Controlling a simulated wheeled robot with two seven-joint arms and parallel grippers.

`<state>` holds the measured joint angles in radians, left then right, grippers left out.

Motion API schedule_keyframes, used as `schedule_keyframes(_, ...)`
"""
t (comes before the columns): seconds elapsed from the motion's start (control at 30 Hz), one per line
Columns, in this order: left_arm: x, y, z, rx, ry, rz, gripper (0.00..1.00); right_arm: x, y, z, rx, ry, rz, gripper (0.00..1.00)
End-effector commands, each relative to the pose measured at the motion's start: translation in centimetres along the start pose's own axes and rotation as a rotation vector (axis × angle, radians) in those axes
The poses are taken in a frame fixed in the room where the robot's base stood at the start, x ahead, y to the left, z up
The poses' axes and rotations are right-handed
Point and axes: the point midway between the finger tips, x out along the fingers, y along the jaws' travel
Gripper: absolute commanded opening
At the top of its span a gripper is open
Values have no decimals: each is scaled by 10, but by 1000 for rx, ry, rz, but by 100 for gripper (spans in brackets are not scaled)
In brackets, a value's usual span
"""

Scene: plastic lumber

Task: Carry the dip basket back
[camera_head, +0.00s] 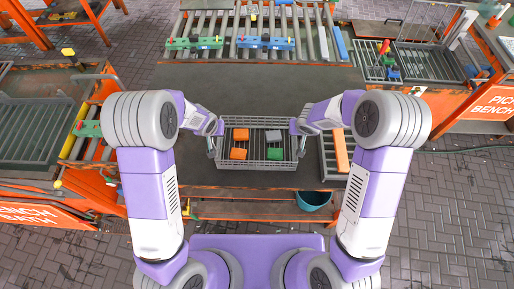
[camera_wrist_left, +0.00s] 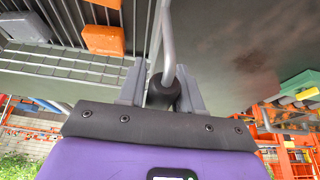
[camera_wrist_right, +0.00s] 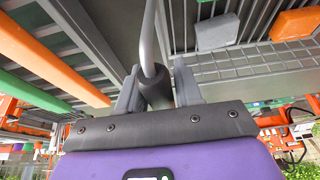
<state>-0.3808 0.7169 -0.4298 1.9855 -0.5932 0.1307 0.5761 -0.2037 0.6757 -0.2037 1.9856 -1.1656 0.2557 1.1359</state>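The wire dip basket (camera_head: 257,166) is on or just above the dark bench in front of me, and I cannot tell which. It holds orange blocks (camera_head: 238,153), a grey block (camera_head: 273,135) and a green block (camera_head: 275,154). My left gripper (camera_head: 211,150) is at the basket's left handle, and its fingers are closed around the dark grip (camera_wrist_left: 163,90) in the left wrist view. My right gripper (camera_head: 302,150) is at the right handle, with its fingers closed around the other dark grip (camera_wrist_right: 156,90).
A second rack with an orange bar (camera_head: 341,150) stands close on the right. A roller conveyor with green (camera_head: 194,43) and blue (camera_head: 265,43) pieces lies behind. A teal bucket (camera_head: 313,200) is below the bench. A bath bench is left, the pick bench (camera_head: 490,107) right.

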Motion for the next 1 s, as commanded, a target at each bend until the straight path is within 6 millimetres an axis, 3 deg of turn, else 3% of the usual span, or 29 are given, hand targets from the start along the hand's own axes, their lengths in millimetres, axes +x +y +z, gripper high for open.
schedule_keyframes(0.13,-1,0,0,0,0,0,55,-1,0,0,0,0,0,55)
schedule_keyframes(0.53,-11,0,-1,0,1,0,55,-1,0,0,0,0,0,55)
schedule_keyframes(1.0,-95,0,-1,0,3,2,55,-1,0,0,0,0,0,55)
